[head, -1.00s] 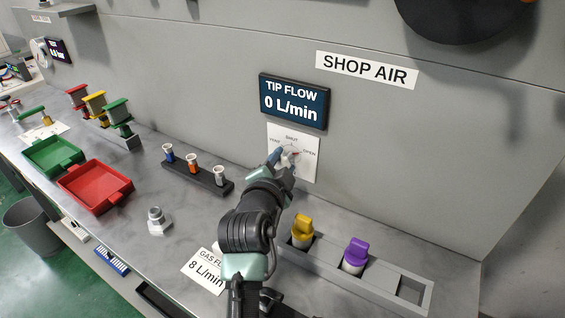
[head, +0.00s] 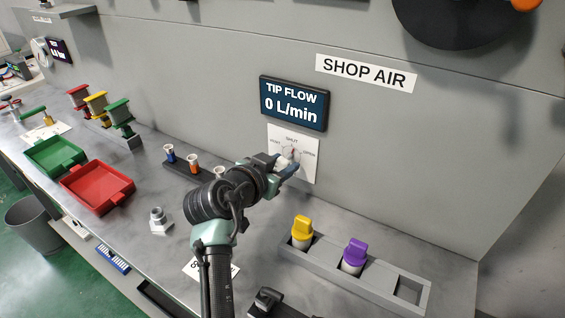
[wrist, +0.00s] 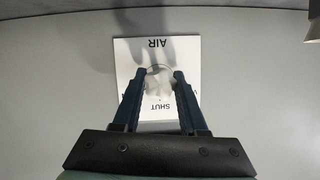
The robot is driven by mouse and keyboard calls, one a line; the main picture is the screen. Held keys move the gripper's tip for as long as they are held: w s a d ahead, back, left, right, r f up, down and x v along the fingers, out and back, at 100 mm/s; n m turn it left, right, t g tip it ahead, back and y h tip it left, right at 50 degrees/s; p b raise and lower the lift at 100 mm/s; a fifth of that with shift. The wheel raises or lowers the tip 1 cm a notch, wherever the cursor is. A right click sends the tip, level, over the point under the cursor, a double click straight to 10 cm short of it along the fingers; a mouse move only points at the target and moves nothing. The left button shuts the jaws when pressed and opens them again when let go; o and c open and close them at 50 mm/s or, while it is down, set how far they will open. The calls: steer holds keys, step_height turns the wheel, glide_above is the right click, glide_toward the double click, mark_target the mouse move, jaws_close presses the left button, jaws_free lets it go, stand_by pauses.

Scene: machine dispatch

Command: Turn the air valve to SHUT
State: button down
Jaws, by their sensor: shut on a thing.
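The air valve is a pale knob (wrist: 158,88) on a white dial plate (head: 306,168) fixed to the grey wall. The plate reads SHUT at the top and OPEN at the right; its left label is too small to read surely. A red pointer mark (head: 293,153) shows above the knob and points up towards SHUT in the head view. My gripper (wrist: 159,76) is shut on the knob, one finger on each side, and partly hides it. In the wrist view the plate appears upside down. The TIP FLOW display (head: 294,103) above reads 0 L/min.
A grey rack (head: 330,262) with a yellow-topped (head: 302,228) and a purple-topped piece (head: 354,252) stands below right. A dark rack of small fittings (head: 181,170), a hex fitting (head: 158,220) and a red tray (head: 97,188) lie left of my arm.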

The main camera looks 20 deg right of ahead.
steer(key=shift+n+g+h, duration=0.5)
steer(key=shift+n+g, duration=0.1)
steer(key=shift+n, duration=0.4)
steer(key=shift+c, duration=2.2)
jaws_free()
steer(key=v, duration=1.3)
steer(key=shift+b, duration=0.3)
steer(key=shift+w, duration=0.1)
